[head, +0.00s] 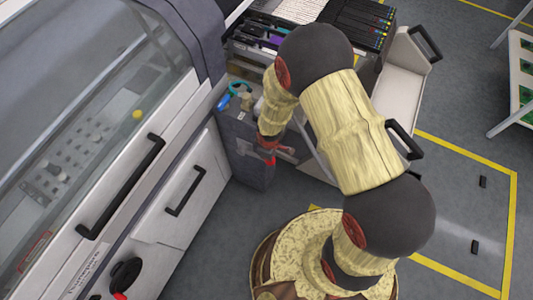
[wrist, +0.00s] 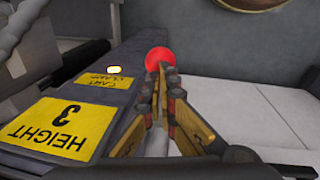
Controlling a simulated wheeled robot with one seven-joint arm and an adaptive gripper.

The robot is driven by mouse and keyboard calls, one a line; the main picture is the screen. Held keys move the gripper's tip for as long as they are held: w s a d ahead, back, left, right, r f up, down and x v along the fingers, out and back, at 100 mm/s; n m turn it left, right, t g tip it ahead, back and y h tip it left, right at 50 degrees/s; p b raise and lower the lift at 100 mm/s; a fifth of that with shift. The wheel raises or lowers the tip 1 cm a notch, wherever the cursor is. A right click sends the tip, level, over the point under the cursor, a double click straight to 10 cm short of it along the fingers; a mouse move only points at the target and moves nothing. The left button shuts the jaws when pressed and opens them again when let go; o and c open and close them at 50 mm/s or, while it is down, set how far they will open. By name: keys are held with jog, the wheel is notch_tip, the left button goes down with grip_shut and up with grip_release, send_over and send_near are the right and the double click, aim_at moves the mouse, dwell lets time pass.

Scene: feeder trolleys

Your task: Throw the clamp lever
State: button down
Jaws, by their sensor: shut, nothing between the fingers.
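The red ball knob (wrist: 160,59) of the clamp lever shows in the wrist view, just beyond my fingertips. My gripper (wrist: 162,77) is shut with nothing between its fingers, and its tips overlap the lower part of the knob in the picture. I cannot tell whether they touch it. The lever's shaft is hidden behind the fingers. A yellow label reading CART CLAMP (wrist: 102,82) lies on the dark panel left of the knob, with a small lit yellow lamp (wrist: 113,69) above it. In the head view my arm mostly hides the gripper beside the dark post (head: 247,160).
A yellow HEIGHT 3 label (wrist: 62,125) is on the same panel. In the head view a feeder trolley (head: 403,85) stands behind my arm, and the machine with black handles (head: 120,185) fills the left. Small tools (head: 236,88) lie atop the post. Open floor (head: 480,210) is at right.

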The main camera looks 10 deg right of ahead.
jog(key=shift+s+d+f+t+y+p, duration=0.2)
jog(key=shift+f+t+y, duration=0.1)
jog(key=shift+f, duration=0.15)
jog(key=shift+s+d+f+t+y+p, duration=0.1)
jog(key=shift+d+f+t+y+p, duration=0.15)
jog(key=shift+f, duration=0.2)
jog(key=shift+s+d+f, duration=0.15)
jog(key=shift+s+f, duration=0.05)
jog(key=shift+f, duration=0.55)
notch_tip(320, 180, down, 8)
jog(key=b, duration=0.5)
jog(key=shift+d, duration=0.1)
jog(key=shift+r, duration=0.1)
